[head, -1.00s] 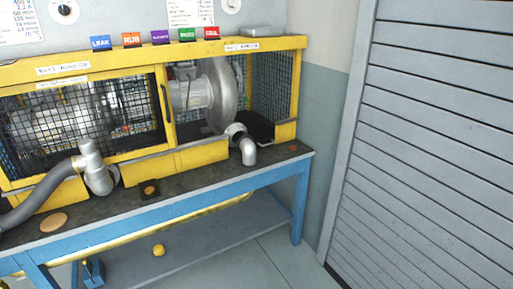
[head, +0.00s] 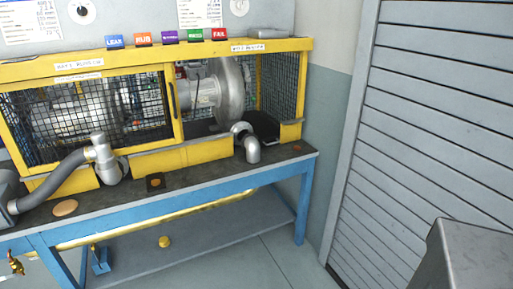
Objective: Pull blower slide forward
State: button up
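A grey blower (head: 230,90) with a round housing and motor sits inside the open right bay of the yellow cage (head: 240,47). Its silver elbow outlet (head: 251,150) hangs over the bench top in front. A dark flat part (head: 266,127) lies to the right of the housing; I cannot tell if it belongs to the slide. My gripper is not in view.
The blue-framed bench (head: 190,197) has a dark top with a grey hose (head: 60,178) at left. Coloured blocks (head: 167,37) line the cage top. A grey block-like shape (head: 470,255) fills the lower right corner. Clear floor (head: 285,265) lies between bench and shutter (head: 430,130).

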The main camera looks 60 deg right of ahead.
aim_at(224, 89)
jog(key=u, duration=0.55)
jog(key=k, duration=1.45)
jog(key=z, duration=1.25)
jog(key=i, duration=0.55)
jog(key=u, duration=0.15)
